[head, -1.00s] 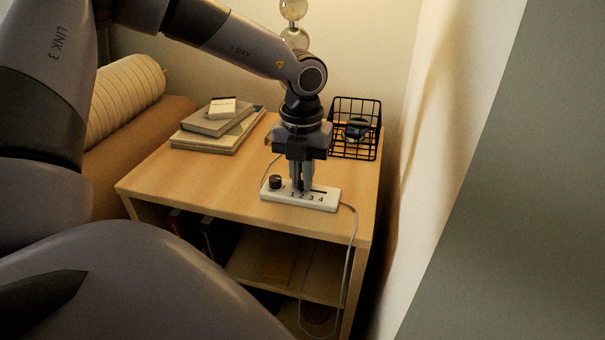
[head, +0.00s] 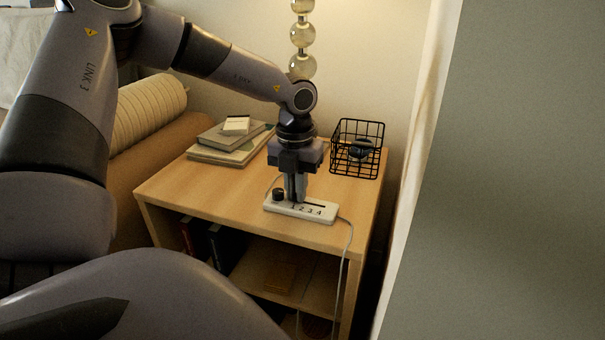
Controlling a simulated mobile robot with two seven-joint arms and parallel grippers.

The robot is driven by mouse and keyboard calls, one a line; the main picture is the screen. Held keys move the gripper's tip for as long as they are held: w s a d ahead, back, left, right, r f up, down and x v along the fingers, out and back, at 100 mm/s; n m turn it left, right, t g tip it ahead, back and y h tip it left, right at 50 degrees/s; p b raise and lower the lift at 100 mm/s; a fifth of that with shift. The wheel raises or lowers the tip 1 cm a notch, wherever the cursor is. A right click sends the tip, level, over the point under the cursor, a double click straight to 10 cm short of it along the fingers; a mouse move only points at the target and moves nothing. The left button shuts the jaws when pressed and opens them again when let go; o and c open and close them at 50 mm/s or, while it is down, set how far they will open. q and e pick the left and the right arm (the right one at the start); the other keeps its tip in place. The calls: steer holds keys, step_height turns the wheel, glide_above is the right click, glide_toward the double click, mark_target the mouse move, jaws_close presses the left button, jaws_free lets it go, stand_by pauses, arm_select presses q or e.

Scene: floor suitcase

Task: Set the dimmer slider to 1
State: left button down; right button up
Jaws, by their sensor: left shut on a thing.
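The dimmer (head: 324,216) is a flat white box on the bedside table, marked 1 to 4 along its front, with a dark slot behind the numbers and a round black knob (head: 278,194) at its left end. My left gripper (head: 296,198) points straight down over the slot, its fingers close together near the 1 and 2 marks. It is shut on the slider, which the fingers hide, so the exact setting cannot be read. My right gripper is not in view.
The wooden table (head: 190,192) carries stacked books (head: 232,142) at the back left and a black wire basket (head: 357,150) at the back right. A glass-ball lamp stem (head: 302,35) rises behind. A cable (head: 349,245) hangs over the front edge. A wall closes the right side.

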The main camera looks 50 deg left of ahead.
arm_select(q)
steer(key=shift+a+r, duration=0.1)
steer(key=shift+a, duration=0.15)
